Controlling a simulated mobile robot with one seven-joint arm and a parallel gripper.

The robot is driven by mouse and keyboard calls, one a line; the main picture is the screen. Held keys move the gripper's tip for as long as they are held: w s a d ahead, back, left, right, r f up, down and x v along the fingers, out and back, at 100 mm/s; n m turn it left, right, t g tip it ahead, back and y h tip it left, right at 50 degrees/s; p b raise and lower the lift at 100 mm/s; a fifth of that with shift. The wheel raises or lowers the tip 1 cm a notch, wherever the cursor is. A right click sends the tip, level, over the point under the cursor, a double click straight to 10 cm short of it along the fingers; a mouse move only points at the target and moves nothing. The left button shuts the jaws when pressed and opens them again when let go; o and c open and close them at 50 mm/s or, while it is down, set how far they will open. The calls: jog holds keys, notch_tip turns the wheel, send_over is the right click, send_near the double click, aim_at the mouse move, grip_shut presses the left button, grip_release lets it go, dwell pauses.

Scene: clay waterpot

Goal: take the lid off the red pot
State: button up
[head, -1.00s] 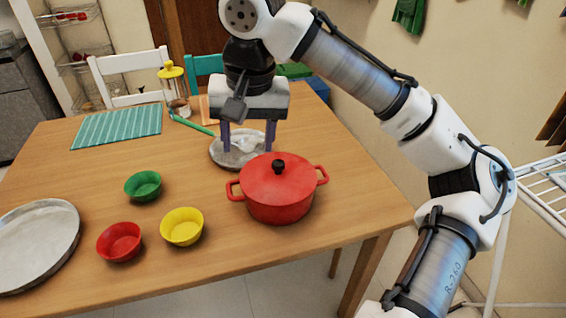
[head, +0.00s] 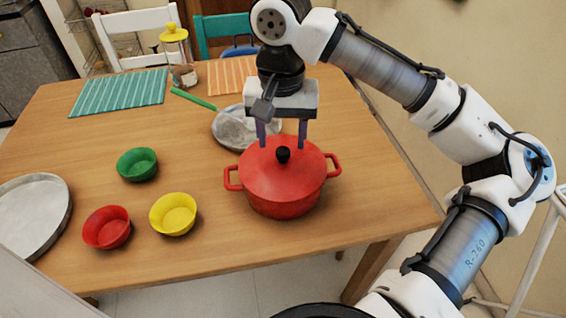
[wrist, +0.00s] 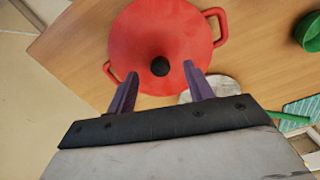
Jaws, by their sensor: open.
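The red pot (head: 280,200) stands on the wooden table with its red lid (head: 262,176) on. The lid has a black knob (head: 283,155) at its middle; the knob also shows in the wrist view (wrist: 160,67). My gripper (head: 282,142) is open and empty, its two purple fingers pointing down over the far part of the lid. In the wrist view my gripper (wrist: 157,72) has a fingertip to each side of the knob, the knob lying about level with the tips. I cannot tell the exact height of the tips above the lid.
A metal pan (head: 228,130) lies just behind the pot. Green (head: 137,165), red (head: 107,228) and yellow bowls (head: 173,214) stand to the left, with a round metal tray (head: 30,215) at the far left. The table's front right is clear.

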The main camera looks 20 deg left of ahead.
aim_at(282, 150)
jog(key=shift+w+a+f, duration=0.1)
jog(key=shift+w+f, duration=0.15)
jog(key=shift+f, duration=1.15)
jog(key=shift+w+f, duration=0.2)
jog(key=shift+f, duration=1.15)
jog(key=shift+c, duration=0.3)
grip_shut()
jog(key=shift+r, duration=0.1)
